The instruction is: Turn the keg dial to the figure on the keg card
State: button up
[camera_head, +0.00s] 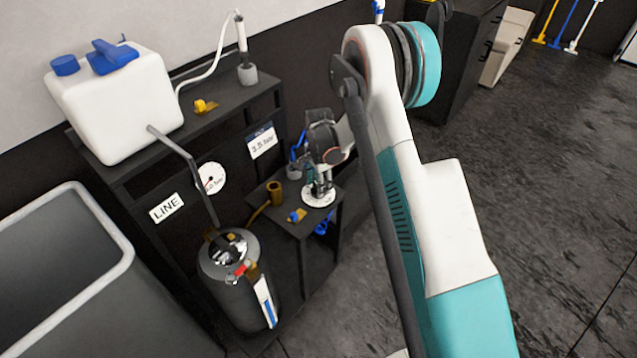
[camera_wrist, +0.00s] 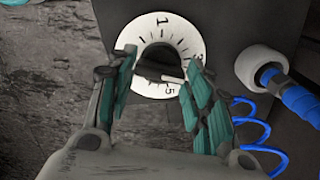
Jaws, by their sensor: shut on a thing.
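The keg card (camera_head: 263,141) is a white card on the dark cabinet front and reads 3.5 bar; its small heading is hard to read. The keg dial (camera_head: 318,197) is a round white plate on the small dark stand. In the wrist view the dial plate (camera_wrist: 160,27) shows ticks and figures, with a black knob (camera_wrist: 155,62) at its middle. The knob's white pointer aims right and slightly down, between the 3 and the 5. My gripper (camera_head: 318,180) is over the dial.
A steel keg (camera_head: 236,285) stands in front of the cabinet, below a LINE label (camera_head: 166,207) and a round gauge (camera_head: 210,178). A brass cup (camera_head: 274,192) is left of the dial. A blue coiled hose (camera_wrist: 300,100) with a grey collar lies right of it.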

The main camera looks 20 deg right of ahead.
jog(key=o, duration=1)
jog(key=shift+o, duration=0.2)
notch_tip(320, 180, up, 12)
